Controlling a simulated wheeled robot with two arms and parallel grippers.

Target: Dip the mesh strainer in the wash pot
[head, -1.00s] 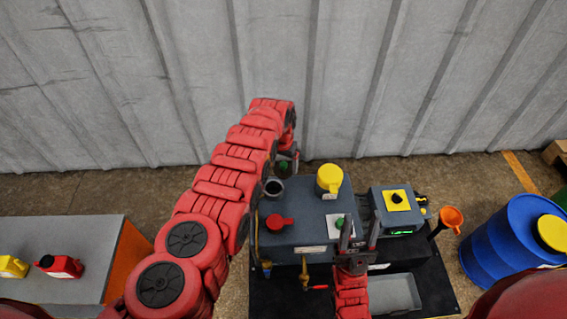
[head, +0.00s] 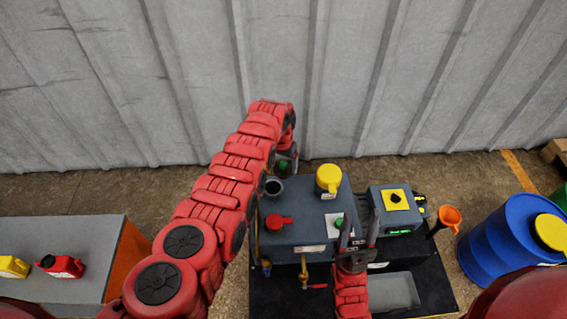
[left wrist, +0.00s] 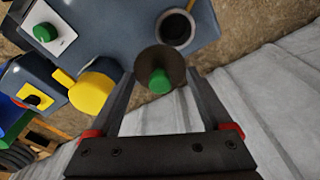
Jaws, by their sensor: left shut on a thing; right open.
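My left gripper (left wrist: 160,98) is shut on a green-handled piece with a round brown disc (left wrist: 148,58), which looks like the mesh strainer. In the head view, my left gripper (head: 287,160) is behind the grey machine, partly hidden by my own arm. The wash pot is not clearly identifiable; a round dark opening (head: 273,186) on the machine top is near this gripper and also shows in the left wrist view (left wrist: 175,28), close beside the disc. I cannot tell whether they touch. My right gripper (head: 359,228) is open and empty in front of the machine.
The grey machine (head: 300,232) carries a yellow-capped part (head: 328,178) and a red fitting (head: 279,222). A grey control box (head: 395,212), orange funnel (head: 449,216) and blue drum (head: 510,240) stand to the right. A grey tray (head: 395,292) is in front. A corrugated wall closes the back.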

